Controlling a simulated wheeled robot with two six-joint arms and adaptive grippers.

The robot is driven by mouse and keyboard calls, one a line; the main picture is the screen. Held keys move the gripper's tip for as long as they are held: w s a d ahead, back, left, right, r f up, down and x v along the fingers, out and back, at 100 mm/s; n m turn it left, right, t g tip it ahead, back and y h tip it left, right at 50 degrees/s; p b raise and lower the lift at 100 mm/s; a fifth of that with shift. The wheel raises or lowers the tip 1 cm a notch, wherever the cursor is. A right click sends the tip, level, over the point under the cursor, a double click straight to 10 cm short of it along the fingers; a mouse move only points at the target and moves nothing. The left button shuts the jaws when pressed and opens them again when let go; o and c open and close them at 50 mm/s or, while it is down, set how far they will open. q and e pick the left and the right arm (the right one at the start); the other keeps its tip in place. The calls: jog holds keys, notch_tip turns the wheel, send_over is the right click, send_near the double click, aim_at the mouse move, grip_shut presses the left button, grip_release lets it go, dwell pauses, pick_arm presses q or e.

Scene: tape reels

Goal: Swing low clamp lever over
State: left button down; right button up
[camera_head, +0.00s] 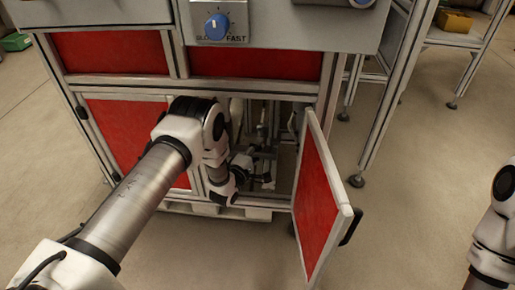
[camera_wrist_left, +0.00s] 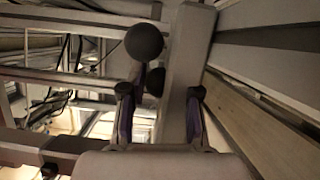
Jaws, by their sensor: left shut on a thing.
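A clamp lever with a round black ball knob (camera_wrist_left: 145,42) shows in the left wrist view, just beyond my fingertips. My left gripper (camera_wrist_left: 160,94) has one finger on each side of a dark, rounded piece and a grey bar. It is shut on the lever, though the exact contact is hard to make out. In the head view my left arm reaches into the low open cabinet (camera_head: 283,165), and the gripper is in the shadowed opening. The lever is too small and dark to make out there. My right gripper is out of view; only part of that arm shows at the right edge.
The red cabinet door (camera_head: 318,205) stands open to the right of my left arm. A closed red panel (camera_head: 118,130) is on the left. A blue speed knob (camera_head: 216,27) sits above. Metal frame legs (camera_head: 385,110) stand at right. The floor in front is clear.

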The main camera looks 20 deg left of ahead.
pick_arm(q)
jog(key=shift+s+f, duration=0.1)
jog(key=shift+f, duration=0.2)
jog(key=c, duration=0.9)
grip_release()
jog(key=shift+f, duration=0.15)
jog(key=shift+o, duration=0.2)
jog(key=s, duration=0.4)
jog(key=s+a, duration=0.1)
jog(key=s, duration=0.7)
jog(key=shift+a, duration=0.15)
jog(key=shift+w, duration=0.1)
